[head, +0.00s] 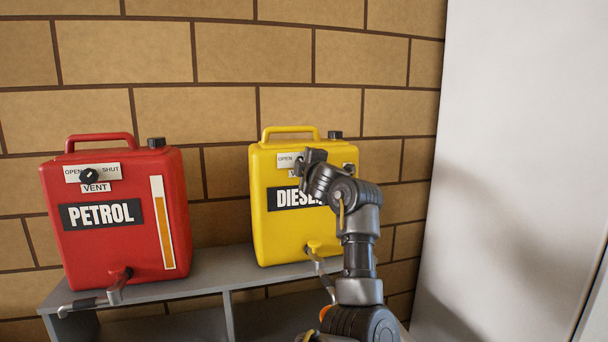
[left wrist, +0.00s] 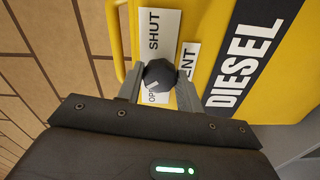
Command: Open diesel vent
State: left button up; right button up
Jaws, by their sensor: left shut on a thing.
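The yellow diesel can (head: 263,225) stands upright on the grey shelf, with a black DIESEL label and a vent plate (head: 286,160) near its top. My left gripper (head: 306,159) is in front of that plate and hides part of it. In the left wrist view its two fingers are shut on the black diesel vent knob (left wrist: 160,73), one on each side. The plate (left wrist: 157,42) reads SHUT at the top and OPEN at the bottom there. A small pale mark shows on the knob's lower edge, towards OPEN. My right gripper is not in view.
The red petrol can (head: 115,250) with its own black vent knob (head: 89,176) stands to the left on the shelf (head: 200,280). Both cans have taps low in front. A brick wall (head: 250,55) is behind, and a pale panel (head: 520,150) stands at the right.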

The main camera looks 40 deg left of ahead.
pick_arm(q)
jog(key=shift+n+b, duration=0.65)
jog(key=shift+n, duration=0.25)
jog(key=o, duration=1)
jog(key=shift+d, duration=0.1)
jog(key=b+v, duration=0.4)
jog(key=v, duration=0.6)
jog(key=shift+s+d, duration=0.2)
jog(key=shift+d, duration=0.05)
